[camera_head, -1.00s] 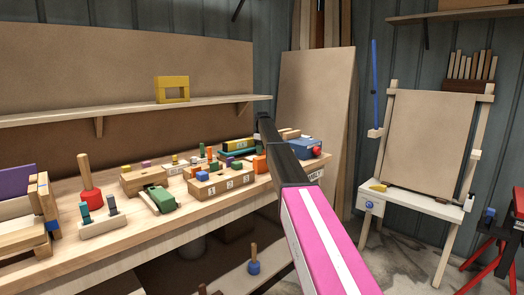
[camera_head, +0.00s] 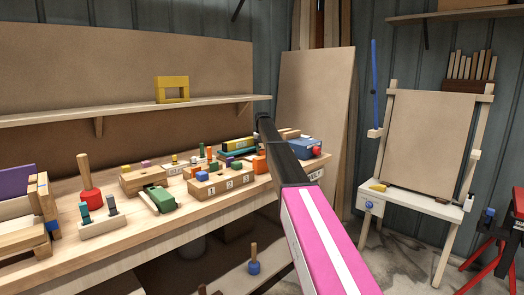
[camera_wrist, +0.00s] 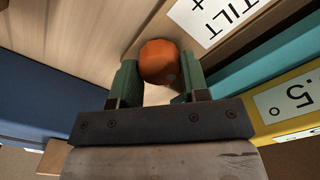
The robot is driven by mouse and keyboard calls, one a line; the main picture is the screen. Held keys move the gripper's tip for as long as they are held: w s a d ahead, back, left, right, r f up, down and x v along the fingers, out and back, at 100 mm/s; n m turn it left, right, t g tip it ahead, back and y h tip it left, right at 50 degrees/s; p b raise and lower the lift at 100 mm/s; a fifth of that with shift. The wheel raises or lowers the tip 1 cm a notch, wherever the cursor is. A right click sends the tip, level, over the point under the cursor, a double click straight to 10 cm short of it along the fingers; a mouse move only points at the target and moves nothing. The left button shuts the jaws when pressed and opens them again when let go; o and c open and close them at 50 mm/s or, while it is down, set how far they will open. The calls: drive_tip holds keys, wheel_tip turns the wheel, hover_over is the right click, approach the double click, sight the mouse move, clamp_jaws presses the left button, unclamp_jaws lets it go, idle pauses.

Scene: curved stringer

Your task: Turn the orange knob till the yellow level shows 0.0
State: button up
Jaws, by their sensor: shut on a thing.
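The orange knob (camera_wrist: 159,62) sits between the two green fingers of my gripper (camera_wrist: 158,78) in the wrist view. My gripper is shut on it, with a finger against each side. A white label reading "TILT" and "+" (camera_wrist: 209,16) lies beside the knob. The yellow level (camera_wrist: 290,104) is at the right edge of the wrist view. Its white display is partly cut off and shows ".5°"; the digit before the point is out of frame. In the head view the yellow level (camera_head: 238,144) stands on the bench, its reading too small to make out. My arm hides the gripper there.
A teal bar (camera_wrist: 262,68) lies beside the yellow level, and a blue block (camera_wrist: 40,95) is at left in the wrist view. The wooden bench (camera_head: 130,247) holds several toys and blocks, including a numbered box (camera_head: 225,184). A shelf (camera_head: 60,117) runs above the bench.

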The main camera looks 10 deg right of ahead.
sight(262, 150)
drive_tip(key=shift+m, duration=1.4)
drive_tip(key=o, duration=0.9)
drive_tip(key=shift+r, duration=0.15)
wheel_tip(262, 150, up, 11)
drive_tip(key=shift+f, duration=0.2)
drive_tip(key=shift+s, duration=0.1)
